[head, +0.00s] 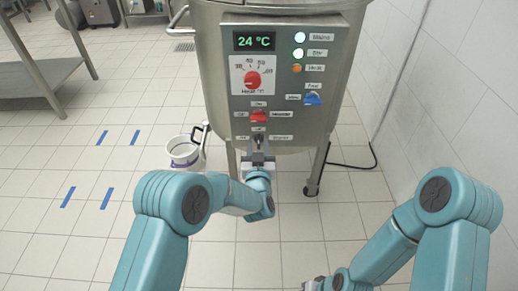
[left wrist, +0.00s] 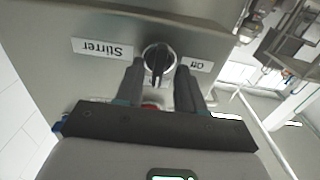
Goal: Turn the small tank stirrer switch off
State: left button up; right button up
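The stirrer switch is a round black knob with a raised bar and a metal rim in the left wrist view (left wrist: 159,60). Its bar stands roughly upright there, between the upside-down "Stirrer" label (left wrist: 103,49) and "Off" label (left wrist: 198,65). My left gripper (left wrist: 159,72) is open, with one finger on each side of the knob and small gaps visible.
A white bucket (head: 184,152) stands left of the steel tank (head: 210,60). A tiled wall is at the right.

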pick_arm(q)
jog(key=shift+d, duration=0.1)
grip_shut()
pick_arm(e)
jog(key=shift+a, duration=0.1)
